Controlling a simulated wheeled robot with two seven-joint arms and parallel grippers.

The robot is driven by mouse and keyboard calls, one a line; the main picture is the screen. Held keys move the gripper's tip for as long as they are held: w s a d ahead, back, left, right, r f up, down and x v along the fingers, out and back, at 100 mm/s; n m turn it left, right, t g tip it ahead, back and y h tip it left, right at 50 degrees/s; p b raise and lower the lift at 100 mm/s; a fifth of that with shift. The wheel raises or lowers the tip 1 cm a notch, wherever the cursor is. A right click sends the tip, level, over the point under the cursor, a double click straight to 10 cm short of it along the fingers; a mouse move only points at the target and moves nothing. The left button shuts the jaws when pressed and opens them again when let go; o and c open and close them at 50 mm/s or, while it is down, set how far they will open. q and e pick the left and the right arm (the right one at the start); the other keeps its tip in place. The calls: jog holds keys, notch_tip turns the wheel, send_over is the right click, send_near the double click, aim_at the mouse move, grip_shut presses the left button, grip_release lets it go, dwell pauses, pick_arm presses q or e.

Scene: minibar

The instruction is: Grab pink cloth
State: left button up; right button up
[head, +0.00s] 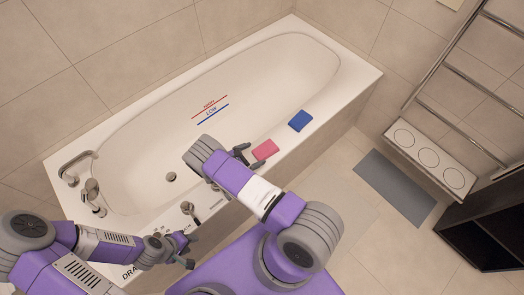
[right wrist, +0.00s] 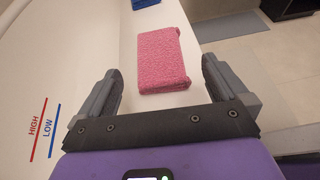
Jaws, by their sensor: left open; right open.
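The pink cloth (head: 265,150) is a folded, rectangular pad lying flat on the front rim of the bathtub. It also shows in the right wrist view (right wrist: 162,58), ahead of and between my open fingers, which are apart from it. My right gripper (head: 232,166) is open and empty, just left of the cloth. My left gripper (head: 187,256) is at the lower left by the tub's near side, away from the cloth, open with nothing seen in it.
A blue cloth (head: 300,121) lies on the same rim, further right. The white bathtub (head: 340,95) is empty, with red HIGH and blue LOW lines inside. Taps (head: 92,190) stand at its left end. A grey mat (head: 395,188) lies on the floor at right, near a dark cabinet (head: 490,225).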

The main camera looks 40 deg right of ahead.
aim_at(264, 150)
jog(key=shift+w+d+f, duration=0.1)
jog(key=shift+d+f, duration=0.15)
jog(key=shift+f, duration=0.25)
jog(key=b+x, duration=0.1)
jog(key=x, duration=0.6)
jog(key=shift+d+r, duration=0.1)
jog(key=shift+r, duration=0.05)
jog(key=c, duration=1)
